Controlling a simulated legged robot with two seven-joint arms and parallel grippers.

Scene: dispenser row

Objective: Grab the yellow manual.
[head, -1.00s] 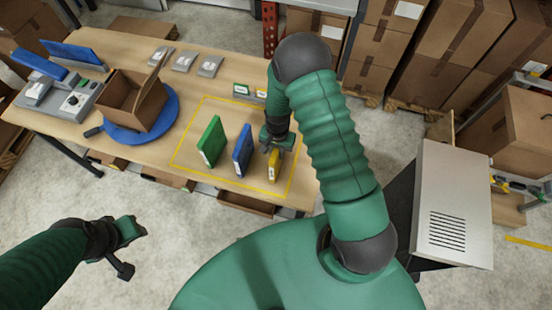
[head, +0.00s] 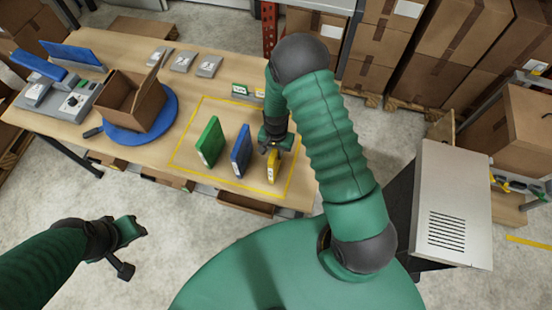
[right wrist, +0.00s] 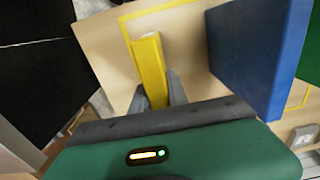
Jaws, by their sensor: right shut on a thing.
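The yellow manual (head: 273,166) stands upright on the table inside the yellow taped outline, to the right of the blue manual (head: 241,151) and the green manual (head: 210,142). My right gripper (head: 274,148) is over its upper end and shut on it. In the right wrist view, the yellow manual (right wrist: 150,65) runs between the two fingers of my right gripper (right wrist: 157,92), and the blue manual (right wrist: 262,52) stands apart on the right. My left gripper (head: 137,252) is open and empty, off the table's near side above the floor.
An open cardboard box (head: 134,98) sits on a blue round turntable (head: 160,124) at the left. Several grey pieces (head: 184,62) lie at the table's back. A grey cabinet (head: 452,205) and stacked cartons (head: 395,35) stand beyond its right side.

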